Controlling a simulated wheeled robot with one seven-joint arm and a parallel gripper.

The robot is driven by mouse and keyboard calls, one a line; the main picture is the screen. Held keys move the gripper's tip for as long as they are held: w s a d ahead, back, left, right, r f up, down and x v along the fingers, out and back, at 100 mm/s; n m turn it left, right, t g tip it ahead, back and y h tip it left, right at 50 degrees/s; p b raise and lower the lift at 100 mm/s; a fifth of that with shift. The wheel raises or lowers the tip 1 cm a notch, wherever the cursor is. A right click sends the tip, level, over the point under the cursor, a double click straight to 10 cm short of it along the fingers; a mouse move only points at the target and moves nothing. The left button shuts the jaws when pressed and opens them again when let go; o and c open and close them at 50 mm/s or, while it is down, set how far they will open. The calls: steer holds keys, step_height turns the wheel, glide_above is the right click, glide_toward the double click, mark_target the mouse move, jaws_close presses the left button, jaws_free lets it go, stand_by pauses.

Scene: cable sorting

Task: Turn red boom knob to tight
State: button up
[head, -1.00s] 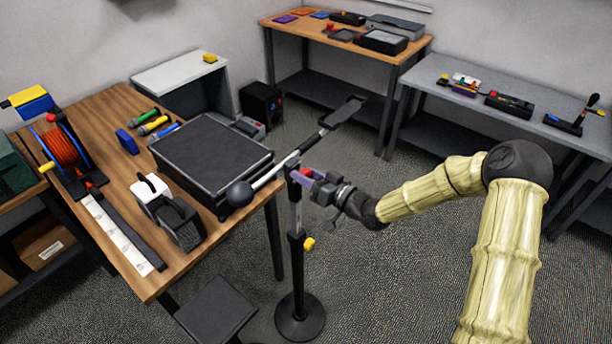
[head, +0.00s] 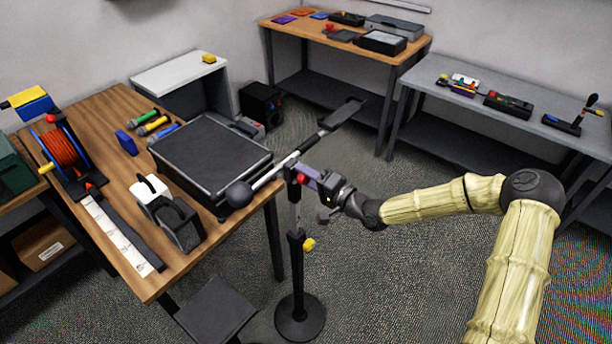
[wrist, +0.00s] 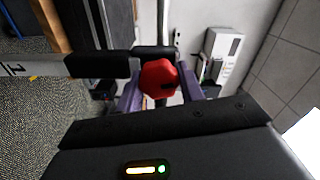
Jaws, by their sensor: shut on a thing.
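The red boom knob (head: 302,178) is at the top of the stand (head: 297,240), where the boom (head: 285,165) crosses it. In the wrist view the red knob (wrist: 158,78) is faceted, with a dark mark on its face. My gripper (head: 308,178) reaches it from the right, and its purple fingers (wrist: 160,92) are shut on the knob from both sides. The knob hides part of the fingertips. The boom slopes from a dark ball weight (head: 239,194) up to a flat dark end (head: 343,112).
A wooden bench (head: 120,190) with a black case (head: 212,155) and a cable reel (head: 62,148) stands left of the stand. A yellow knob (head: 309,244) sits lower on the pole. A grey table (head: 470,95) is at right. Carpet is open between the stand and that table.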

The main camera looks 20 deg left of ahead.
steer(key=shift+w+d+m, duration=0.1)
steer(key=shift+m, duration=1.3)
steer(key=o, duration=1)
steer(key=shift+c, duration=0.2)
steer(key=shift+f, duration=0.1)
steer(key=shift+f, duration=0.15)
